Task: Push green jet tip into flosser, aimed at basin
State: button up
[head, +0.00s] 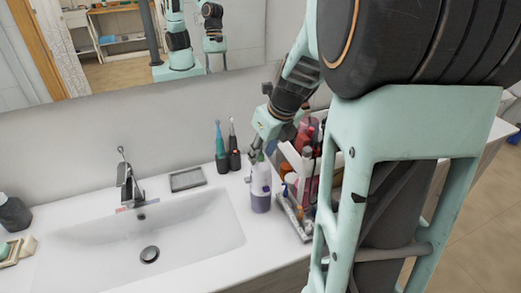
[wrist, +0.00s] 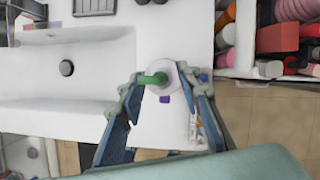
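The flosser (head: 260,187), a whitish bottle with a purple lower part, stands upright on the counter right of the basin (head: 190,223). In the wrist view I see its round white top (wrist: 178,93) from above. The green jet tip (wrist: 152,79) lies over this top and points left, towards the basin side. How deep its base sits in the flosser cannot be told. My gripper (wrist: 161,77) is above the flosser, with fingers spread on either side of the tip and top. The left fingertip is close to the tip's end; contact is unclear.
A cosmetics rack (head: 304,218) full of bottles stands close right of the flosser. Dark electric toothbrushes (head: 221,158) stand behind, with a grey soap dish (head: 187,179) and the faucet (head: 130,184) further left. A wall and mirror are behind.

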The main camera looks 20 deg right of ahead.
jog(key=shift+r, duration=0.1)
jog(key=v, duration=0.7)
jog(key=shift+s, duration=0.15)
dwell(0.6)
